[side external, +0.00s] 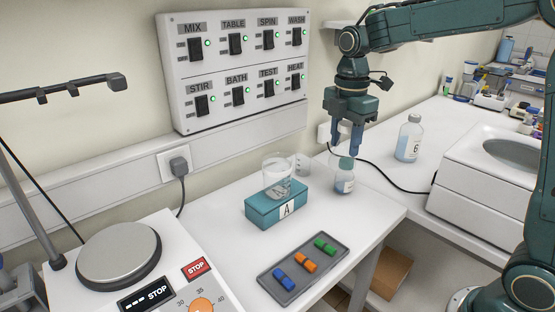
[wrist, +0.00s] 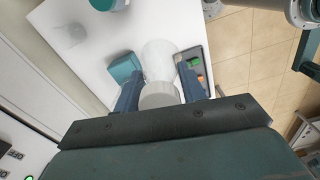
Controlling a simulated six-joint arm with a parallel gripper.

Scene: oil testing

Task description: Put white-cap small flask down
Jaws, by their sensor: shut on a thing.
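The white-cap small flask (side external: 344,183) is clear glass with a pale label and looks upright. It is over the white bench, right of the teal box; I cannot tell whether its base touches the bench. My gripper (side external: 345,150) points down from above, with its fingers at the flask's top. In the wrist view the pale cap (wrist: 160,95) lies between the two blue fingers (wrist: 158,88), which are shut on it. The flask body (wrist: 158,56) extends beyond the cap. The fingers partly hide the cap in the side view.
A glass beaker (side external: 277,176) stands on the teal box (side external: 262,209) marked A. A grey tray (side external: 290,290) with coloured blocks lies in front. A larger bottle (side external: 409,139) marked G stands behind right. A black cable (side external: 385,182) runs behind the flask. Bare bench surrounds the flask.

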